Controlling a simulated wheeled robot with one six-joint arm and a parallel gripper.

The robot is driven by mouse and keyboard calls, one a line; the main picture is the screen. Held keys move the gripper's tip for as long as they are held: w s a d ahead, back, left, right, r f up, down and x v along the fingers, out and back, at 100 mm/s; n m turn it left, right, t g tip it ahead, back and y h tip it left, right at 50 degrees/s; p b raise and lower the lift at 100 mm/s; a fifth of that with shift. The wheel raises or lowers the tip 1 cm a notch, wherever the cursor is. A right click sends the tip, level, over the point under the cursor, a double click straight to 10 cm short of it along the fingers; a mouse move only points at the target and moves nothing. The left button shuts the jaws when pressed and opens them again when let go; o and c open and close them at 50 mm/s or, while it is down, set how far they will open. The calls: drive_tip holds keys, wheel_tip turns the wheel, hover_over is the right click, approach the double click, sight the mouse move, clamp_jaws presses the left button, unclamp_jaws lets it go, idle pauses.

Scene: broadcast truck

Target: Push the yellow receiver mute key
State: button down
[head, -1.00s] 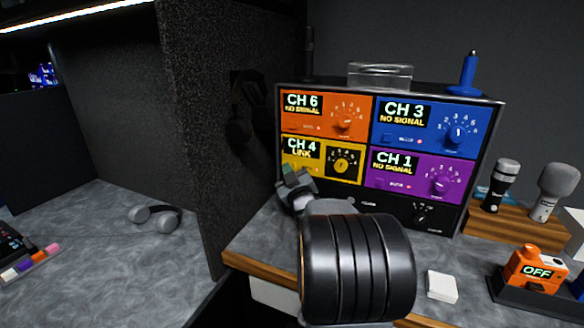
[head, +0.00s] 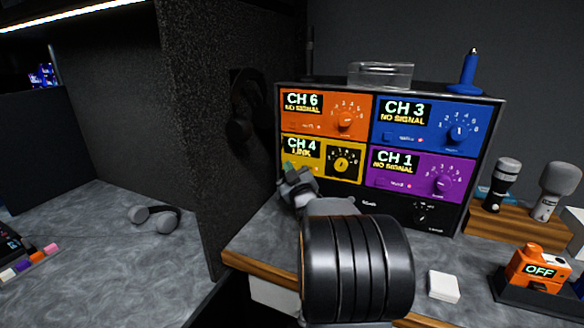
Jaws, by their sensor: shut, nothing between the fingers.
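The yellow receiver (head: 318,173) is the lower left unit of the rack, below the orange one. Its display reads "CH 4 LINK", and a dark dial panel sits at its right. My gripper (head: 289,171) is shut and empty at the receiver's lower left, in front of its face. The gripper and wrist hide the area where the mute key would be, so I cannot see the key or tell whether the fingertips touch it.
The orange (head: 326,112), blue (head: 425,127) and purple (head: 420,174) receivers adjoin the yellow one. A dark partition (head: 235,130) stands close at left. Microphones (head: 502,186), an orange transmitter (head: 538,269) and a white block (head: 443,286) are at right.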

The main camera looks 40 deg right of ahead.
idle(0.6)
drive_tip(key=shift+s+a+b, duration=0.25)
drive_tip(key=shift+a+b, duration=0.15)
drive_tip(key=shift+b, duration=0.15)
drive_tip(key=shift+a, duration=0.1)
drive_tip(key=shift+s+a+b, duration=0.45)
drive_tip(key=shift+a+b, duration=0.1)
drive_tip(key=shift+a, duration=0.3)
drive_tip(key=shift+s+a+b, duration=0.5)
drive_tip(key=shift+a+b, duration=0.05)
drive_tip(key=shift+a, duration=0.3)
drive_tip(key=shift+s+a+b, duration=0.45)
drive_tip(key=shift+a+b, duration=0.1)
drive_tip(key=shift+a, duration=0.3)
